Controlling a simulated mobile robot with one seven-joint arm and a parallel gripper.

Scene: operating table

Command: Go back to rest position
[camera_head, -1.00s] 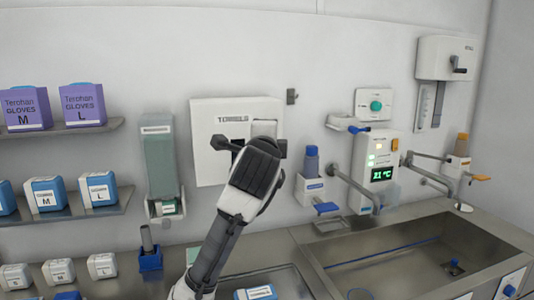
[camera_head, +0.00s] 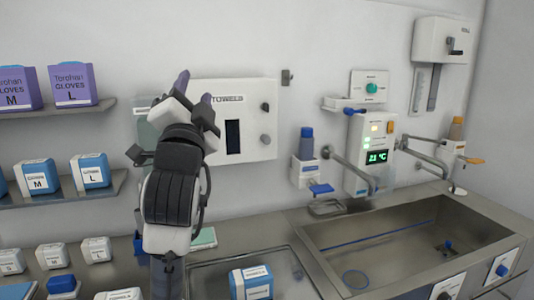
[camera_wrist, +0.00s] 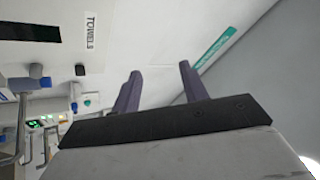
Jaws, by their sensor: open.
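My gripper (camera_head: 194,92) is raised in front of the wall, at the left side of the white towel dispenser (camera_head: 262,93). Its two dark fingers are apart and point up. In the wrist view my gripper (camera_wrist: 160,70) is open, with nothing between the fingers. The pale wall lies beyond them, and the towel dispenser (camera_wrist: 70,30) shows at the upper left. My arm hides most of a green-grey dispenser (camera_head: 146,130) on the wall.
Shelves (camera_head: 62,110) with glove boxes are at the left. A metal tray (camera_head: 212,272) on the counter holds a blue and white box (camera_head: 250,283). A sink (camera_head: 385,240) is at the right. Wall dispensers and a temperature unit (camera_head: 376,157) are above it.

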